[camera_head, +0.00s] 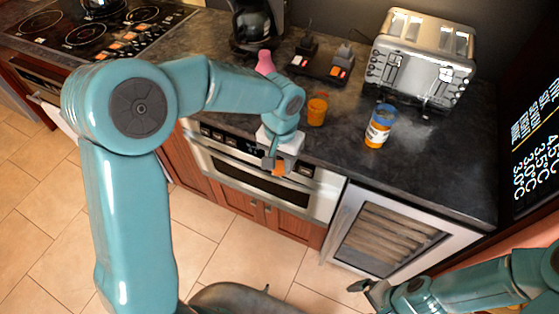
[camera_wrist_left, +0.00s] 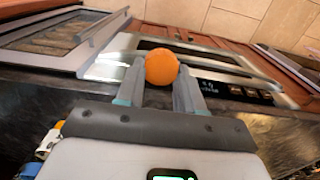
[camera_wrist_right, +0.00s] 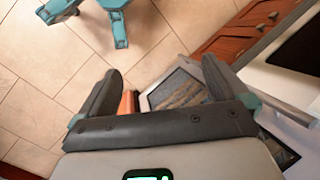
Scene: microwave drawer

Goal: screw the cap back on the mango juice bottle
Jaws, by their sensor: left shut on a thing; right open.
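My left gripper (camera_head: 275,163) is shut on a round orange cap (camera_head: 279,169), held in front of the counter edge above the oven front. The cap also shows between the fingertips in the left wrist view (camera_wrist_left: 161,68). A small orange container (camera_head: 317,111) stands upright near the counter's front edge, right of the gripper. I cannot tell from the labels which is the mango juice bottle. My right gripper (camera_wrist_right: 150,85) is open and empty, low over the floor in front of the cabinets.
A toaster (camera_head: 420,62) stands behind the jar. A small dark rack (camera_head: 322,65) and a coffee maker (camera_head: 255,25) are at the back, with a pink object (camera_head: 265,61) partly behind my arm. The stove (camera_head: 85,30) is at left. The counter (camera_head: 440,160) right of the jar is clear.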

